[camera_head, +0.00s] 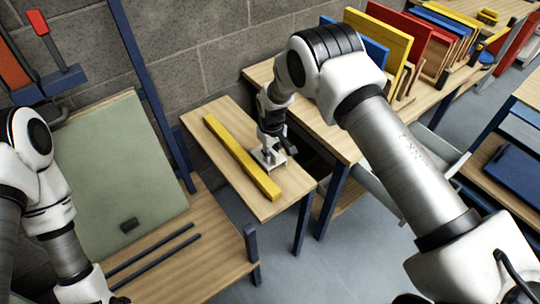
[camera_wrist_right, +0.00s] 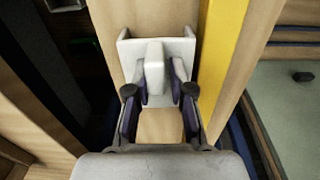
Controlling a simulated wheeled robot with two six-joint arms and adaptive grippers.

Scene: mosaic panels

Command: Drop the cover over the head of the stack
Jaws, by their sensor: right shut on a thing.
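A pale white piece (camera_head: 264,160) is at the small wooden table, beside the long yellow bar (camera_head: 240,156). In the right wrist view it shows as a flat plate with raised side edges and an upright block (camera_wrist_right: 155,53) in its middle. My right gripper (camera_head: 271,146) points down and is shut on that block; its dark fingers (camera_wrist_right: 160,90) flank it in the wrist view. I cannot tell whether the piece touches the table or hangs just above it. No stack is clearly recognisable; anything under the piece is hidden. My left arm is at the lower left, its fingertips not clearly visible.
The small table (camera_head: 213,122) is narrow, with a larger bench (camera_head: 345,148) close to its right. Coloured panels (camera_head: 378,42) stand on that bench. A green board (camera_head: 115,170) leans at the left, near two dark rods (camera_head: 152,257). A block wall closes the back.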

